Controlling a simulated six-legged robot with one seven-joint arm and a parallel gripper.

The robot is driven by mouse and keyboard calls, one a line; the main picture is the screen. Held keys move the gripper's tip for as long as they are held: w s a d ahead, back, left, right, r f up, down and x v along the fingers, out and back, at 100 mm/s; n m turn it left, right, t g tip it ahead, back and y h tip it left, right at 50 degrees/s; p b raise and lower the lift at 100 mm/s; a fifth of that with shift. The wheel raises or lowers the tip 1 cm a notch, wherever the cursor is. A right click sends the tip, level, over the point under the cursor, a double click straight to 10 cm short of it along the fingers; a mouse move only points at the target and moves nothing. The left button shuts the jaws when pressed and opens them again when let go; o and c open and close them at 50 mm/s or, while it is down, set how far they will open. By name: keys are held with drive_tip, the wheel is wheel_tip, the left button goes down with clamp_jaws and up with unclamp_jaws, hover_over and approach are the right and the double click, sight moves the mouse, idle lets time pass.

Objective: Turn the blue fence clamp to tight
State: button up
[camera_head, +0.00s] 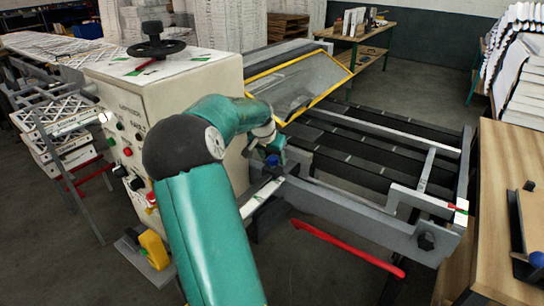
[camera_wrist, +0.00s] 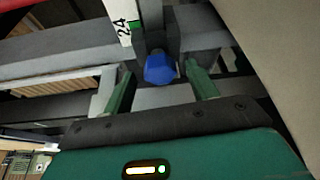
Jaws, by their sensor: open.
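The blue fence clamp (camera_wrist: 160,68) is a small blue knob on a dark mount, in the upper middle of the wrist view. In the head view the blue clamp (camera_head: 272,160) shows at the near corner of the machine frame, beside my wrist. My gripper (camera_wrist: 160,82) is open. Its two green fingers stand apart, one to each side of the knob, and no contact is visible. In the head view my teal arm reaches to the frame and the fingers are hard to make out. A white scale strip (camera_wrist: 124,22) marked 24 lies next to the clamp.
A cream control cabinet (camera_head: 160,95) with a black handwheel (camera_head: 156,45) stands left of my arm. A grey frame rail (camera_head: 350,205) and a red bar (camera_head: 345,246) run to the right. A wooden bench (camera_head: 500,170) stands at the far right. A yellow-edged guard (camera_head: 300,83) rises behind.

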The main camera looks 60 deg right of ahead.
drive_tip(key=c, duration=1)
drive_tip(key=shift+w+m+g, duration=0.1)
drive_tip(key=shift+m+g, duration=0.2)
drive_tip(key=shift+m, duration=0.5)
drive_tip(key=o, duration=1)
drive_tip(key=s+v, duration=0.1)
drive_tip(key=v, duration=1.2)
drive_tip(key=shift+w+a+r, duration=0.2)
drive_tip(key=shift+w+r, duration=0.2)
drive_tip(key=shift+w, duration=0.1)
